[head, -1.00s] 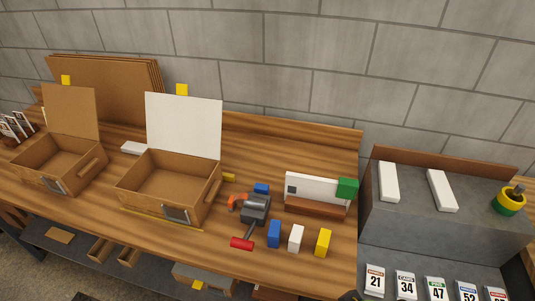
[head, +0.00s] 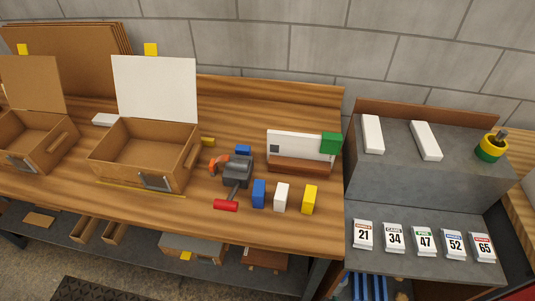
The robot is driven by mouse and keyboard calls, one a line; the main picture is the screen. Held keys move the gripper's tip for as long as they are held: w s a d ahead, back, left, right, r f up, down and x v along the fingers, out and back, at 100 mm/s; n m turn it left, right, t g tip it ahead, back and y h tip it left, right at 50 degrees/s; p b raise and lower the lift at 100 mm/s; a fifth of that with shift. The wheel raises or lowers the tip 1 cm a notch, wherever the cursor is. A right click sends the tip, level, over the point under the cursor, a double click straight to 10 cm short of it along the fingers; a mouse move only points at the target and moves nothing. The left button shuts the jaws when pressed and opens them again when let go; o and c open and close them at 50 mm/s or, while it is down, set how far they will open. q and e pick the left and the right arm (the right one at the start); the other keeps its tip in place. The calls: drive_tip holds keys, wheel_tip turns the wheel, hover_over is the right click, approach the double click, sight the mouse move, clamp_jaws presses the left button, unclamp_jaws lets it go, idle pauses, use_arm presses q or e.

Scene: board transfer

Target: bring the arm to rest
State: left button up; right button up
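Neither of my grippers shows in the head view now, and no part of my arms can be made out. On the wooden bench (head: 215,218) stand two open wooden boxes: one with a white lid (head: 155,90) raised, its body (head: 120,170) empty, and one with a brown lid (head: 32,84) at the left edge. A white board (head: 300,146) with a green block (head: 331,143) at its right end stands in a brown holder (head: 299,166).
Blue (head: 259,193), white (head: 281,197) and yellow (head: 309,199) blocks stand near the bench's front edge. A grey stepped stand (head: 430,185) at right holds white bars, a tape roll (head: 490,150) and several numbered cards (head: 394,237).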

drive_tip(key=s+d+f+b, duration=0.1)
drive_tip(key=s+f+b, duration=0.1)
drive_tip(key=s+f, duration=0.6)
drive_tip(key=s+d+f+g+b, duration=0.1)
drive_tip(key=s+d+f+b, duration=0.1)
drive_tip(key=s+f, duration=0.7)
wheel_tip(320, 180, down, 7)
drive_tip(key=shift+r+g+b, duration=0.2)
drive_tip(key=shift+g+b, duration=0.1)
drive_tip(key=shift+b, duration=0.55)
